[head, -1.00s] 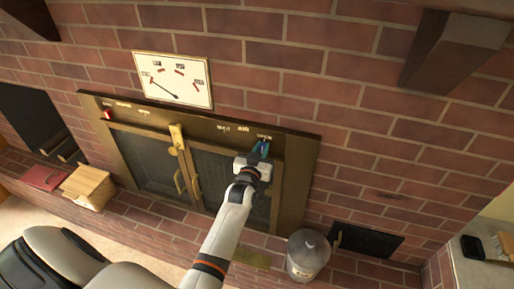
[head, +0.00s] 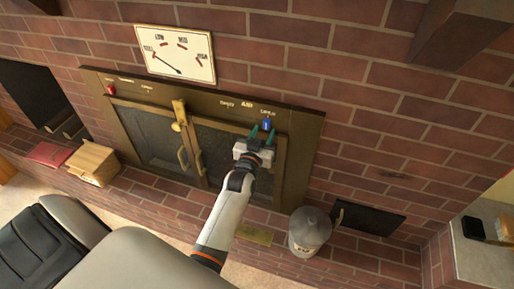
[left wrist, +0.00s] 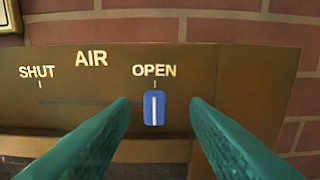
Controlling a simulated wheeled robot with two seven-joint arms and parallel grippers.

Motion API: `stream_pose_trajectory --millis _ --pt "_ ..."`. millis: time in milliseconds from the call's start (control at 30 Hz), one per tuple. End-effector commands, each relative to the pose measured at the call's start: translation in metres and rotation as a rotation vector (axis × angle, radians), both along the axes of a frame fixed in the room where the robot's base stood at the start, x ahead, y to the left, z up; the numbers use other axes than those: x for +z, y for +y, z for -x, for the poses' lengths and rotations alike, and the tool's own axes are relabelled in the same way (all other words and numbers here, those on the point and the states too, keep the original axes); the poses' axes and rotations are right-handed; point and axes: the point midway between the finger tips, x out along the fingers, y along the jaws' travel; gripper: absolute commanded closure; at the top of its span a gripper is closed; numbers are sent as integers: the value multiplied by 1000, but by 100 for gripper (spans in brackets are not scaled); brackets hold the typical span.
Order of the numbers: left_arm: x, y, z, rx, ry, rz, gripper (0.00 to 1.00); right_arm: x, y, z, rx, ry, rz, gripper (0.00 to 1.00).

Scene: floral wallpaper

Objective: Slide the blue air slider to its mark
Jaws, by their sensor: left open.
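The blue air slider (left wrist: 154,108) sits at the right end of its slot, right under the OPEN label (left wrist: 154,71) and its tick mark, in the left wrist view. It also shows in the head view (head: 265,124) on the brass top bar of the stove front. The SHUT label (left wrist: 37,72) is to the left, with a tick below it. My left gripper (head: 261,134) is open. Its green fingers stand on either side of the slider, with a visible gap to each. My right gripper is not in view.
A dial (head: 174,53) hangs on the brick wall above the stove doors (head: 148,140). A red knob (head: 111,90) is at the bar's left.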

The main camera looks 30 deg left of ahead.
Motion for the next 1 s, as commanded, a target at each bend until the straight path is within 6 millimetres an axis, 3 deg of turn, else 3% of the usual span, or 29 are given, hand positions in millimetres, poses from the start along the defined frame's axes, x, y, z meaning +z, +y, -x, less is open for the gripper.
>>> stream_pose_trajectory --millis 200,400,1000 --pt "-3 -12 48 -1 4 2 58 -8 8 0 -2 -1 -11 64" --pt "-1 -19 72 -2 2 1 58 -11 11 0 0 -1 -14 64" --pt "0 -21 78 -2 1 0 58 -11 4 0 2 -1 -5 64"
